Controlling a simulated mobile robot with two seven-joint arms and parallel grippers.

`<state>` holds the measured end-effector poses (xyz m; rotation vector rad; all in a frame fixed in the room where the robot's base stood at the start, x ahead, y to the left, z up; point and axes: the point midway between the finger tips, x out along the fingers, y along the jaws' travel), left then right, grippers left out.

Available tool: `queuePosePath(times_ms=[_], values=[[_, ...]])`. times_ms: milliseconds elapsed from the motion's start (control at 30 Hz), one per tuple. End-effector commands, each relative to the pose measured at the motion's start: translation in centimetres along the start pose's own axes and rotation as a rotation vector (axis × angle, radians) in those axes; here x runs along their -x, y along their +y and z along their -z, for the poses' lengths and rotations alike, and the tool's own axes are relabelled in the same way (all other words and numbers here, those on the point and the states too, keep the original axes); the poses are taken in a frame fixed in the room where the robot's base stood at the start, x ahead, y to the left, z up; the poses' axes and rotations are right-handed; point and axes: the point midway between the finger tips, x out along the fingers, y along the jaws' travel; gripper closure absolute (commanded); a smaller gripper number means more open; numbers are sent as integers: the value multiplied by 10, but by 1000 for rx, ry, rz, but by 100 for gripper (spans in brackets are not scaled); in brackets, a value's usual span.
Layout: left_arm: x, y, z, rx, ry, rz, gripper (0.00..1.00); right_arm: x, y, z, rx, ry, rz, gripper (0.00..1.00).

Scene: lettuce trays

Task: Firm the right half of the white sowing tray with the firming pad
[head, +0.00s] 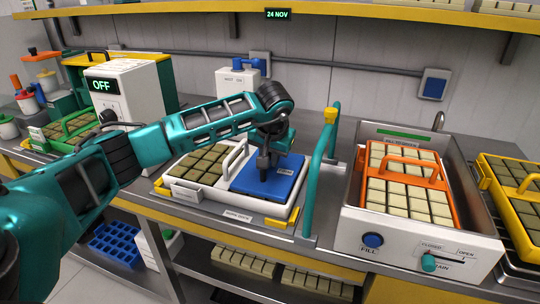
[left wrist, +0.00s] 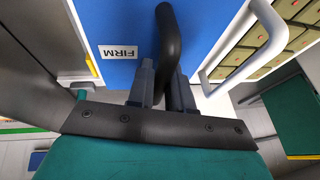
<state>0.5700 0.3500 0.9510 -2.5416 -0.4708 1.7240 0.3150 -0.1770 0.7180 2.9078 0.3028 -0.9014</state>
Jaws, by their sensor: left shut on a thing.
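The white sowing tray (head: 180,201) stands on the steel bench, its left half showing dark soil blocks. The blue firming pad (head: 252,181) lies flat over the tray's right half and hides the cells there. I cannot tell how hard it presses. My left gripper (head: 264,172) is above the pad, shut on its upright handle. In the left wrist view the gripper (left wrist: 162,85) closes around the black handle (left wrist: 168,38) of the blue pad (left wrist: 110,22), which is marked FIRM. My right gripper is not in view.
A white tray handle (head: 235,154) rises close left of the pad. A teal rail (head: 322,165) stands just right of the tray. Further right is a sink (head: 405,228) with an orange-handled tray (head: 376,187). A white box marked OFF (head: 128,95) stands behind my left arm.

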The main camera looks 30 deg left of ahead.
Motion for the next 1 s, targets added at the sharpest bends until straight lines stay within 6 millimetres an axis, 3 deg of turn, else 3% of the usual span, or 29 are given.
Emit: queuePosePath(times_ms=[167, 700, 1000], values=[[2, 0, -3, -7, -16, 2, 100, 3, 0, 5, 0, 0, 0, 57], [55, -11, 22, -3, -6, 0, 100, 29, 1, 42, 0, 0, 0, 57], [76, -16, 31, -3, -6, 0, 100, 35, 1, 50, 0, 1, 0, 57]])
